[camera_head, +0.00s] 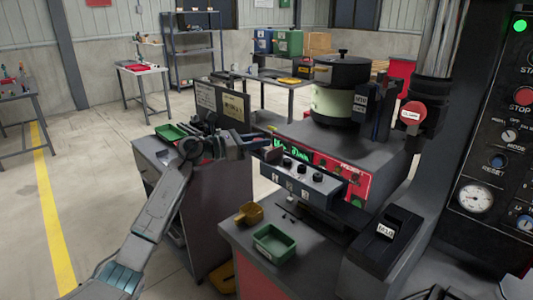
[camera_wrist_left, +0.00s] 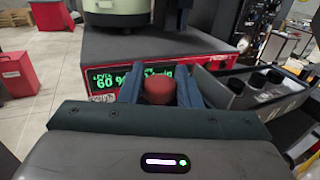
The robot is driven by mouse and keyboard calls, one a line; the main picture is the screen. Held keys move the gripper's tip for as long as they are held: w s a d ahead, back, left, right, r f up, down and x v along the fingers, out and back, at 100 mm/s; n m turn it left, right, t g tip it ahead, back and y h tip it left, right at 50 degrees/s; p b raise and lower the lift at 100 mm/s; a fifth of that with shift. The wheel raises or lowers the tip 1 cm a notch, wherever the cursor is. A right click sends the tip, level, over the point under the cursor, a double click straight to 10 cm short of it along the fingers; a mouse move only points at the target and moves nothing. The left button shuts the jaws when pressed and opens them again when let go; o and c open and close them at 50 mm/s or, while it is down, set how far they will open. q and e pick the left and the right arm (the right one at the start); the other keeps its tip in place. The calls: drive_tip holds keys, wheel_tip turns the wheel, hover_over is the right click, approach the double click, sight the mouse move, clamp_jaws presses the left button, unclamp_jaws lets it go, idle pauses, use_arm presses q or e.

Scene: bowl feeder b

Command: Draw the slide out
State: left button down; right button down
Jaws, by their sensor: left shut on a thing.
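The slide (camera_head: 303,183) is a grey bar with several dark round knobs on top, at the front of the red-fronted feeder base (camera_head: 355,178). It also shows at the right in the left wrist view (camera_wrist_left: 262,92). My left gripper (camera_head: 266,145) is at the slide's left end. In the left wrist view its two blue fingers (camera_wrist_left: 160,88) stand on either side of a reddish round knob (camera_wrist_left: 158,91) and are shut on it. Where this knob joins the slide is hidden by the gripper. My right gripper is not in view.
A bowl with a black lid (camera_head: 342,70) stands on the feeder. Open floor lies to the left.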

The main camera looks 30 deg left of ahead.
use_arm(q)
drive_tip(key=shift+a+r, duration=0.1)
drive_tip(key=shift+r, duration=0.05)
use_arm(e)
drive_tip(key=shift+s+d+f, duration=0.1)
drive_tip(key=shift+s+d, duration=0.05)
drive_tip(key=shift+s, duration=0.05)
use_arm(q)
drive_tip(key=c, duration=1.3)
unclamp_jaws()
drive_tip(key=shift+o, duration=1.1)
drive_tip(key=shift+w+a, duration=0.1)
drive_tip(key=shift+a, duration=0.1)
drive_tip(key=shift+f, duration=0.2)
drive_tip(key=b+v, duration=0.4)
drive_tip(key=v, duration=0.6)
drive_tip(key=shift+s+a+b, duration=0.25)
drive_tip(key=shift+s+b, duration=0.1)
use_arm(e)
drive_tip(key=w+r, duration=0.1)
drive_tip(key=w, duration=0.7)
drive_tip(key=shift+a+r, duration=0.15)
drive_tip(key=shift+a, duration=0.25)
